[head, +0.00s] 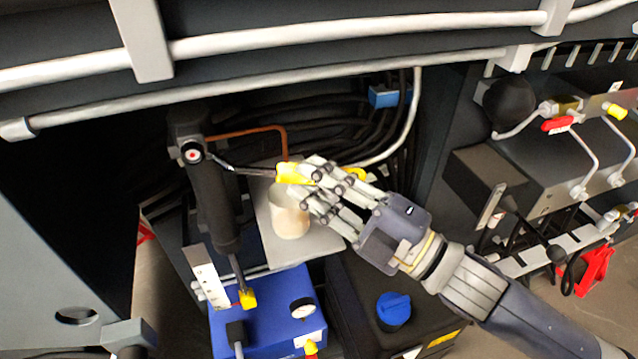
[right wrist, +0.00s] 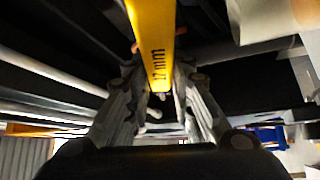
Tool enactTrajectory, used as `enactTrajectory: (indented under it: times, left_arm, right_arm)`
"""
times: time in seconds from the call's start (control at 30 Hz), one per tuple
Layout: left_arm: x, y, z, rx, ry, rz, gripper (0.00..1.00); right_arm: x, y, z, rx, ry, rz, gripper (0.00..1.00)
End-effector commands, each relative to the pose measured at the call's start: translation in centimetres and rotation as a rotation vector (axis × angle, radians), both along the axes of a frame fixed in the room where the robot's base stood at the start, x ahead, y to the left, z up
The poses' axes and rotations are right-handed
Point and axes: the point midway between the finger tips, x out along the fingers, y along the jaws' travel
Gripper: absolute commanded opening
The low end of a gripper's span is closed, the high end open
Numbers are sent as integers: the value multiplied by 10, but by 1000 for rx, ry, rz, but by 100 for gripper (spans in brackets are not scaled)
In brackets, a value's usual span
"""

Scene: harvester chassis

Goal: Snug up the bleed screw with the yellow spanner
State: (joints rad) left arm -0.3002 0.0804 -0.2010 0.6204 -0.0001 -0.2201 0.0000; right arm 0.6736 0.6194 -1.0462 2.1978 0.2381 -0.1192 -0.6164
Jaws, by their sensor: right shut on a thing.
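The yellow spanner (head: 290,173) has a yellow handle and a thin metal shank pointing left in the head view. My right gripper (head: 325,185) is shut on its handle. In the right wrist view the yellow handle (right wrist: 152,35), marked "17 mm", runs up between the fingers (right wrist: 160,85). The shank's far end lies at the top of a dark upright cylinder (head: 212,195), beside a round fitting (head: 192,153) with a red centre. The bleed screw is too small to make out there, so I cannot tell whether the spanner's head sits around it. My left gripper is not in view.
A cream cup (head: 288,215) stands on a grey plate (head: 325,240) just below the spanner. White pipes (head: 350,30) cross above, and black hoses fill the recess behind.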

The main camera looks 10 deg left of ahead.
Motion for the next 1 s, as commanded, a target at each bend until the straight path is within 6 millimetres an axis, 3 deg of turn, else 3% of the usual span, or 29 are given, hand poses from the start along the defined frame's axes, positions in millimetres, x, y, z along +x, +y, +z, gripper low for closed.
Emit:
enactTrajectory:
  times: [0.27,0.8,1.0]
  left_arm:
    - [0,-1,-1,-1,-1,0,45]
    - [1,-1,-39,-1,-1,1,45]
    - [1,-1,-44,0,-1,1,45]
  right_arm:
    - [0,0,0,3,-1,1,0]
    - [-6,9,-23,124,74,2,0]
    - [-6,10,-25,151,90,1,0]
